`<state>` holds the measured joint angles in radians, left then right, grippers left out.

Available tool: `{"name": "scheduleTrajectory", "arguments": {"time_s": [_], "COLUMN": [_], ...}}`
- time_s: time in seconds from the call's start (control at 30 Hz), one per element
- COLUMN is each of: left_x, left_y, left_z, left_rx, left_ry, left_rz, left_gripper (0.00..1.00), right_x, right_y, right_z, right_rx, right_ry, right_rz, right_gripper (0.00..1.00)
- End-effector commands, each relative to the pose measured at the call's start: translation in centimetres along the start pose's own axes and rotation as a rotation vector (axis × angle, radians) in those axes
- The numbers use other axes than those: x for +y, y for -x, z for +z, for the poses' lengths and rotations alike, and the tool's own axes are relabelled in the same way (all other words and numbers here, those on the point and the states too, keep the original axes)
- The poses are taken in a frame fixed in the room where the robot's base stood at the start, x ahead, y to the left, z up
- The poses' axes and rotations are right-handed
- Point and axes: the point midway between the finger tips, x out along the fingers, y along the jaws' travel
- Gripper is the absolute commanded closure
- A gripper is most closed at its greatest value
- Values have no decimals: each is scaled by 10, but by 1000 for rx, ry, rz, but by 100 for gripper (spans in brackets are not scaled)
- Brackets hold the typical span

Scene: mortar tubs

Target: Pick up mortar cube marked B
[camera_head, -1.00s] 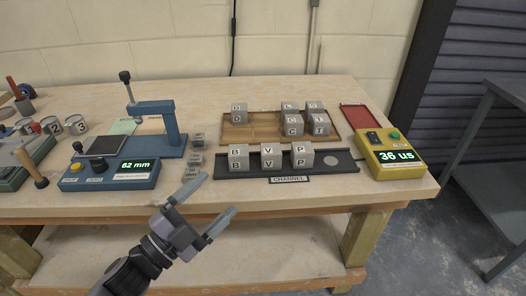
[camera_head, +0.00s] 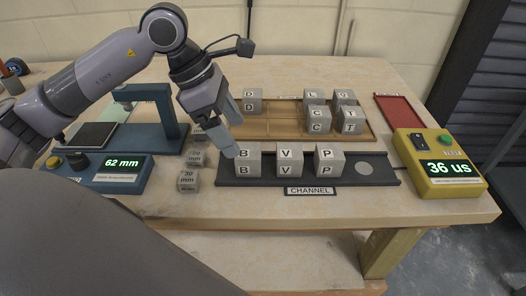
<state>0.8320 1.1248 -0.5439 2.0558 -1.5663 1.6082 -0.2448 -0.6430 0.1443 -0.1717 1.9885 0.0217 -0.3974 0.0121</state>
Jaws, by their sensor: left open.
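The mortar cube marked B (camera_head: 248,161) is grey with white labels. It sits at the left end of the black channel tray (camera_head: 309,181), beside cubes marked V (camera_head: 289,161) and P (camera_head: 329,161). My left gripper (camera_head: 233,136) is open and points down, just above and slightly left of cube B. One finger's tip overlaps the cube's upper left edge in the picture; I cannot tell whether it touches. Nothing is held. My right gripper is not in view.
A wooden tray (camera_head: 276,128) behind holds several cubes. Small marked blocks (camera_head: 188,181) stand left of the channel, by the blue gauge (camera_head: 122,174). A yellow meter (camera_head: 440,165) reading 36 us and a red tray (camera_head: 400,112) are at right.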

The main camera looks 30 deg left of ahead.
Motion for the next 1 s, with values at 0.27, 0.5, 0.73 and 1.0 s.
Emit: {"name": "scheduleTrajectory", "arguments": {"time_s": [0.27, 0.5, 0.73, 1.0], "left_x": [3, 1, 2, 2], "left_y": [-19, -54, -69, -69], "left_z": [-3, 3, 3, 3], "left_rx": [22, 19, 17, 18], "left_ry": [-3, -2, -2, -2], "left_rz": [16, 15, 17, 17], "left_gripper": [17, 17, 17, 53], "right_x": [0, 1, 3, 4], "right_y": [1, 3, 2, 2], "right_z": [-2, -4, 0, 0], "right_rx": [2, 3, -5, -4], "right_ry": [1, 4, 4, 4], "right_rz": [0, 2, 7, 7], "right_gripper": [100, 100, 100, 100]}}
